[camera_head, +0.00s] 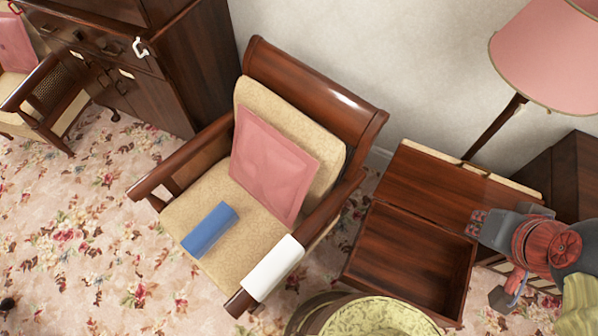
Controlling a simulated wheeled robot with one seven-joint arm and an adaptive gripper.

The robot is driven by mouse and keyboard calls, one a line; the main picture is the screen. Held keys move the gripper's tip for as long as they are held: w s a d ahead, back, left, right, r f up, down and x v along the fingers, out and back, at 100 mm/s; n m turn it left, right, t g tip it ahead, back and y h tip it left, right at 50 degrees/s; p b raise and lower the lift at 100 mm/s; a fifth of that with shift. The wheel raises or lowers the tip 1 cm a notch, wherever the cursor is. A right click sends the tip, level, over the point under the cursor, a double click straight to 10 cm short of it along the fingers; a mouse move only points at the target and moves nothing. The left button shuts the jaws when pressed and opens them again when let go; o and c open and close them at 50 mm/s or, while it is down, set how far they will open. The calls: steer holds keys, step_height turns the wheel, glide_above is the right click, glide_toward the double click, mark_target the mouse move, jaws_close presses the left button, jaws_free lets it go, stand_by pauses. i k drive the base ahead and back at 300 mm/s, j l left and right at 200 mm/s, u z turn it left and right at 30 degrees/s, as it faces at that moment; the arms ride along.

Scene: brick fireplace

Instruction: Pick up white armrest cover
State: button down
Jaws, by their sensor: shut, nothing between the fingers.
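The white armrest cover (273,268) lies draped over the front part of the armchair's (190,228) right armrest. It looks smooth and wraps over the top and the side that faces me. My gripper (479,222) is at the right of the view, above the edge of the dark wooden cabinet. It is shut and empty, well to the right of the cover and apart from it. Its fingers are small and partly unclear in this view.
A wooden cabinet with an open box section (410,262) stands between chair and gripper. A round green-topped stool (370,318) is close in front. A pink lamp (548,55) stands at back right.

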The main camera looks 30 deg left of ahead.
mark_target(260, 282)
steer(key=u, duration=0.4)
steer(key=k+u, duration=0.15)
steer(key=u, duration=0.65)
steer(key=k+u, duration=0.15)
steer(key=u, duration=0.65)
steer(key=j+z, duration=0.25)
steer(key=j, duration=0.85)
